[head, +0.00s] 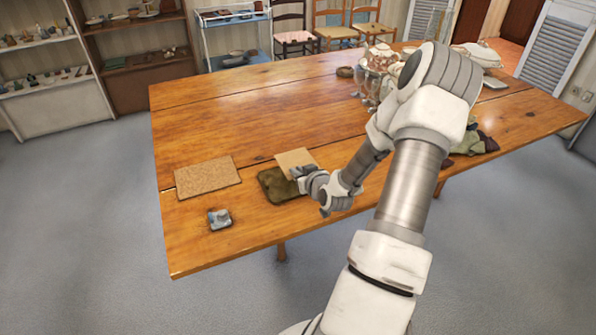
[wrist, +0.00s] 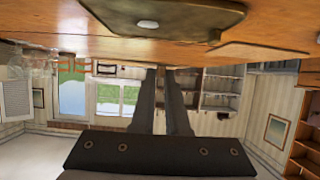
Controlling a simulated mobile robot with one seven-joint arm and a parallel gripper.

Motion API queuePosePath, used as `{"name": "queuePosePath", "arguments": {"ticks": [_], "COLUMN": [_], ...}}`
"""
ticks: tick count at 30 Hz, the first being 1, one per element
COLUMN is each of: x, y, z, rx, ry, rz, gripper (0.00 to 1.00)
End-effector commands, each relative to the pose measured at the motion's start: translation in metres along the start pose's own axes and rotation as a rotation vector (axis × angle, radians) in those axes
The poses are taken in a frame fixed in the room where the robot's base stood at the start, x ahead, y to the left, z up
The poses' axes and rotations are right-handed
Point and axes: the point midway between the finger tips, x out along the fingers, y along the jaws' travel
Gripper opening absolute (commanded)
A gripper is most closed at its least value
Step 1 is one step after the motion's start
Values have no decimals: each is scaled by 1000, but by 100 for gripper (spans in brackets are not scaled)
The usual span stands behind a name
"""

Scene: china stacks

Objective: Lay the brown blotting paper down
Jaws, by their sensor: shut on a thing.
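The brown blotting paper (head: 294,158) is a thin, light tan sheet at my gripper (head: 301,174) in the head view. My gripper is shut on its near edge and covers part of it. The sheet overlaps the far edge of a dark olive-brown mat (head: 274,190) in the picture; its exact height is unclear. In the wrist view, which is upside down, my gripper's dark fingers (wrist: 163,72) are close together, and I cannot make out the sheet between them. The dark mat (wrist: 200,17) shows there with a small pale spot on it.
A cork-brown mat (head: 208,177) lies left of the dark mat. A small blue-grey object (head: 219,219) stands near the front edge. The table's (head: 235,110) middle left is bare.

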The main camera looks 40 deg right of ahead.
Motion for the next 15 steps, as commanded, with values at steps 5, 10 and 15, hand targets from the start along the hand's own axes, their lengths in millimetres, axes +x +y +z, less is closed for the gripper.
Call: {"name": "queuePosePath", "arguments": {"ticks": [5, 10, 15], "x": [0, 5, 12], "y": [-1, -1, -1], "z": [2, 12, 27], "rx": [-2, -2, -2], "ry": [0, -1, -1], "rz": [-1, -1, -2], "gripper": [0, 0, 0]}}
